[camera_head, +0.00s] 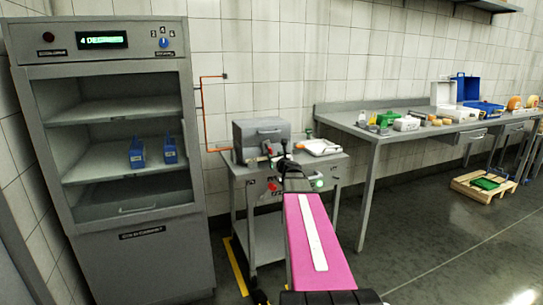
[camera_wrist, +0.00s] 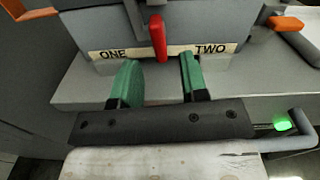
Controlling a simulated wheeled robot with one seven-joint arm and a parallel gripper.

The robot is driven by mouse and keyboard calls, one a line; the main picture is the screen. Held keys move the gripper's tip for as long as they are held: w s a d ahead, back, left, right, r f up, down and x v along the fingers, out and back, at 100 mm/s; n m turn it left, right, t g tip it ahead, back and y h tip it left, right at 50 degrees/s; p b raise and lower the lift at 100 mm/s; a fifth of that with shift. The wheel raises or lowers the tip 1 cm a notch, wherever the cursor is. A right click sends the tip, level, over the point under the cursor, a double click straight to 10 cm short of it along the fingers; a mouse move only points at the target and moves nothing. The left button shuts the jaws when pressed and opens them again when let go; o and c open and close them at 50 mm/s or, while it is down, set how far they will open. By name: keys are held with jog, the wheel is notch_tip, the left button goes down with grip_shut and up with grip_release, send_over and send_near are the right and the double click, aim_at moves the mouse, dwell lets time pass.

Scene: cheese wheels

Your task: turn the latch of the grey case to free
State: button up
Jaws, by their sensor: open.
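The grey case (camera_head: 261,131) stands on a small grey cart in the head view. In the wrist view its grey front (camera_wrist: 215,20) fills the top. A red latch (camera_wrist: 158,38) hangs there, pointing down between the labels ONE (camera_wrist: 112,54) and TWO (camera_wrist: 211,49). My gripper (camera_wrist: 158,68) is open, with one green finger to each side of the latch's lower end in the picture. I cannot tell whether the latch lies between the fingers in depth; no contact shows. In the head view my gripper is small and dark before the case, partly hiding its front.
The cart (camera_head: 237,172) also bears a white tray-like device (camera_head: 318,147) at right. Orange pieces (camera_wrist: 285,22) show beside the case. A tall grey cabinet (camera_head: 122,240) stands left. A long grey bench (camera_head: 352,130) with goods runs right. Open floor lies right of the cart.

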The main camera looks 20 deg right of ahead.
aim_at(268, 150)
jog(key=w, duration=0.4)
jog(key=shift+w+a, duration=0.1)
jog(key=shift+w, duration=0.3)
grip_shut()
